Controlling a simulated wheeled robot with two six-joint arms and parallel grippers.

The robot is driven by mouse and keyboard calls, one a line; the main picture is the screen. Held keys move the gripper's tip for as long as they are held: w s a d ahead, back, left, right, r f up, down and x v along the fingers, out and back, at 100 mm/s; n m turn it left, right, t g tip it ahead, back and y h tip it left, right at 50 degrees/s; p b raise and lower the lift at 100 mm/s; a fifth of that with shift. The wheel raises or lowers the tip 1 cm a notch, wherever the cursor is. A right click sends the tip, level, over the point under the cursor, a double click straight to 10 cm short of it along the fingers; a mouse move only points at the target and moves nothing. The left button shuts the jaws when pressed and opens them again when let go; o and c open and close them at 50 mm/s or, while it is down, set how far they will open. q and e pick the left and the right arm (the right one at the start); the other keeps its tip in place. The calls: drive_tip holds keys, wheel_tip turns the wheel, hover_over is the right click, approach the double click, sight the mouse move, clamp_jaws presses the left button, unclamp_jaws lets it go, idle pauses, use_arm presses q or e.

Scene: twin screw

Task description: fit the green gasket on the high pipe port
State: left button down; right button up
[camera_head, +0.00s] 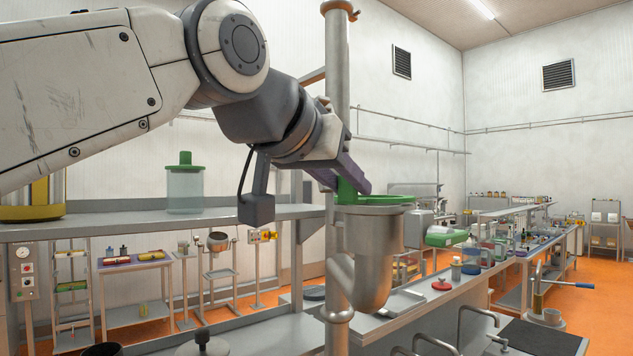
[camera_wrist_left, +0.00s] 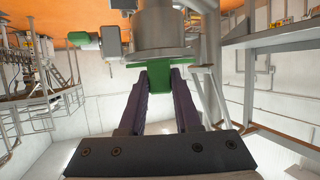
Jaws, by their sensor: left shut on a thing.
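The green gasket (camera_head: 378,200) lies level at the mouth of the high pipe port (camera_head: 370,250), a grey metal cup on a vertical pipe. It looks in line with the port's rim, but I cannot tell whether it rests fully on it. My left gripper (camera_head: 356,186) comes down from the upper left with its purple fingers shut on the gasket's upright tab. In the left wrist view the gripper (camera_wrist_left: 158,84) pinches the green tab, with the gasket (camera_wrist_left: 134,67) against the port's flange (camera_wrist_left: 145,53). My right gripper is not in view.
The vertical pipe (camera_head: 338,100) stands close beside my left gripper. A grey shelf (camera_head: 110,226) at left holds a green-lidded jar (camera_head: 185,188). A long bench with bottles and a red item (camera_head: 441,284) runs to the back right. Free air surrounds the port's right side.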

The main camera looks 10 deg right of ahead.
use_arm(q)
drive_tip(key=shift+f, duration=0.25)
drive_tip(key=c, duration=0.5)
unclamp_jaws()
drive_tip(key=shift+c, duration=0.2)
